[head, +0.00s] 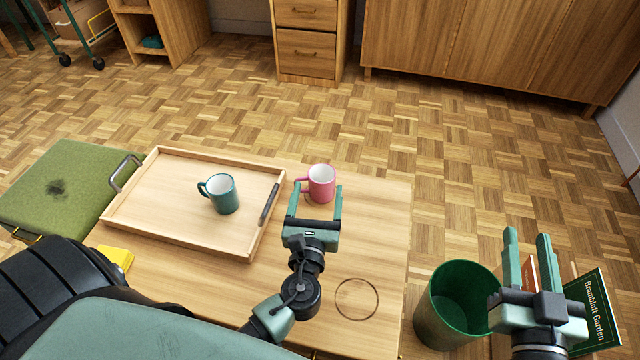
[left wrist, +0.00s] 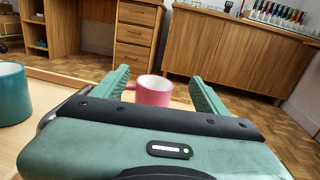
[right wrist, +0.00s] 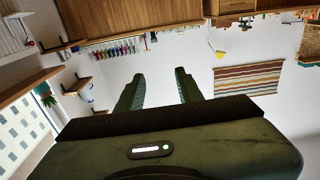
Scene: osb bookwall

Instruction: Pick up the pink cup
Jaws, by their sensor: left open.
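The pink cup (head: 321,184) stands upright on the wooden table (head: 375,240), just right of the tray, with its handle to the left. My left gripper (head: 315,201) is open, its fingers pointing at the cup. In the left wrist view the pink cup (left wrist: 154,90) shows between and beyond the two fingertips; I cannot tell whether the fingers are beside it. My right gripper (head: 528,245) has its fingers apart and empty, above the right side beside the green bin. It also shows in the right wrist view (right wrist: 160,90), pointing at the far wall.
A wooden tray (head: 190,240) with a teal mug (head: 222,193) sits left of the cup. A green bin (head: 458,303) and a green book (head: 594,312) are at the lower right. A yellow item (head: 117,256) lies at the table's left. A dark ring (head: 356,281) marks clear tabletop.

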